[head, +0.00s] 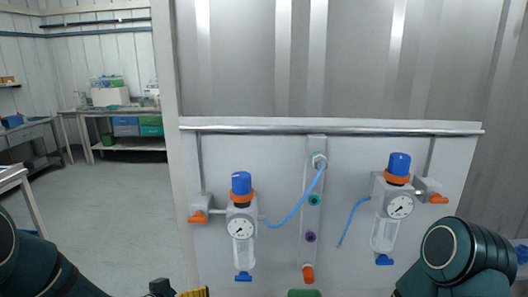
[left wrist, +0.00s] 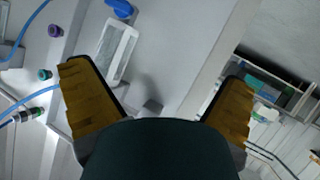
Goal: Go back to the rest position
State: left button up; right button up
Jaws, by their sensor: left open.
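My left gripper (head: 178,291) shows at the bottom edge of the head view, mostly cut off, in front of the wall panel's lower left. In the left wrist view my left gripper (left wrist: 156,76) is open, its two yellow-padded fingers wide apart with nothing between them. Beyond the fingers are the pale panel and a clear regulator bowl (left wrist: 118,50); no contact shows. My right arm (head: 455,255) enters at the lower right of the head view; its gripper is out of view.
The panel (head: 275,160) carries a left regulator (head: 241,225), a right regulator (head: 395,210) and a central manifold (head: 313,190). A blue hose (head: 292,212) joins the manifold's top port to the left regulator; another hose (head: 350,222) hangs by the right one. Open floor (head: 125,205) lies left.

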pick_arm(q)
jog(key=s+d+f+n+g+y, duration=0.1)
jog(key=s+d+f+g, duration=0.4)
jog(key=s+f, duration=0.5)
jog(key=s+d+f+n+g+y, duration=0.1)
jog(key=s+d+f+g, duration=0.4)
jog(key=s+f, duration=0.5)
jog(key=shift+n, duration=0.6)
jog(key=shift+a, duration=0.1)
jog(key=shift+c, duration=0.3)
